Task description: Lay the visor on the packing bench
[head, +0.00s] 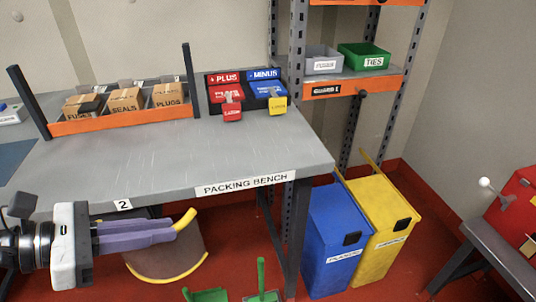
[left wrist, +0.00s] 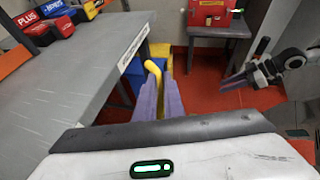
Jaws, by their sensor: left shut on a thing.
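The visor, a see-through brownish shield (head: 150,264) with a yellow edge, hangs in front of the packing bench, below its top. My left gripper (head: 178,230) is shut on its yellow upper part, which also shows between the purple fingers in the left wrist view (left wrist: 153,70). The fingers hide part of the visor. The packing bench (head: 240,150) has a grey top with its name label on the front edge. My right gripper (left wrist: 232,83) shows small at the right of the left wrist view, away from the visor; its finger gap is unclear.
An orange rack with boxes (head: 122,122) and a red and blue bin unit (head: 246,92) stand at the bench's back. The middle and front of the top are clear. Blue (head: 335,235) and yellow (head: 380,225) bins stand right of the bench.

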